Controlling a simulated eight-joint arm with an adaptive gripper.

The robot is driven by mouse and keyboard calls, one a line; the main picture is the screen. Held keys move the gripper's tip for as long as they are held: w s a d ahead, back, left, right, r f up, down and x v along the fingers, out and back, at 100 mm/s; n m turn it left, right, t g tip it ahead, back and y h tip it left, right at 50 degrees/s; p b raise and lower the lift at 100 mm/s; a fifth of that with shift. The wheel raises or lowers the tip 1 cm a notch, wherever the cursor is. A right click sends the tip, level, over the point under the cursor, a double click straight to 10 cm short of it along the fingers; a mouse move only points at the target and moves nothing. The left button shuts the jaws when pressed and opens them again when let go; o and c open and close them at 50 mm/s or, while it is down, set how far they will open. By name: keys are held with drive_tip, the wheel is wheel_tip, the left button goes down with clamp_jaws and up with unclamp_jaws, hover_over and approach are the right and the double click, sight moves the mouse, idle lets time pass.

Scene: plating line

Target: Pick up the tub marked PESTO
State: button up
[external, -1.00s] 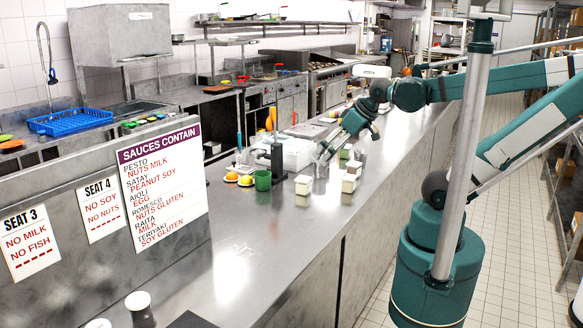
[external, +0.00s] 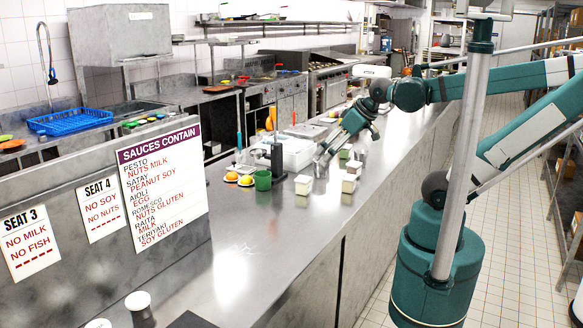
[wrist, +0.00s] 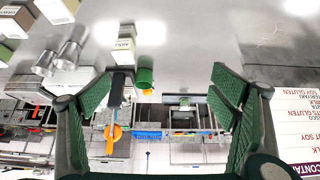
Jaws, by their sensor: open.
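My gripper (external: 319,170) is low over the steel counter, with its tubs close by, and holds nothing. In the wrist view its two green fingers (wrist: 162,85) stand wide apart. One pale tub (external: 303,184) stands to its left, near the green cup; in the wrist view this tub (wrist: 123,46) seems to read AIOLI. Other pale tubs stand to its right, among them a front one (external: 348,184) and one behind it (external: 354,168). In the wrist view some tubs (wrist: 57,10) are cut by the top edge. I cannot read PESTO on any tub.
A green cup (external: 263,181) stands beside a dark upright block (external: 277,160). Metal cups (wrist: 70,52) stand near the tubs. A sauce sign (external: 163,180) lists PESTO with nuts and milk. The near counter (external: 250,255) is mostly clear.

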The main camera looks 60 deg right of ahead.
drive_tip(key=c, duration=0.9)
drive_tip(key=w+d+r+m+g+h, duration=0.15)
drive_tip(key=w+d+m, duration=0.25)
drive_tip(key=w+d, duration=0.65)
drive_tip(key=m+g+h+b, duration=0.25)
drive_tip(key=m+g, duration=0.25)
drive_tip(key=m, duration=0.8)
hover_over(345, 151)
wheel_tip(345, 151, down, 15)
drive_tip(key=shift+w+a+p, duration=0.2)
drive_tip(key=shift+w+p, duration=0.1)
drive_tip(key=shift+p, duration=0.1)
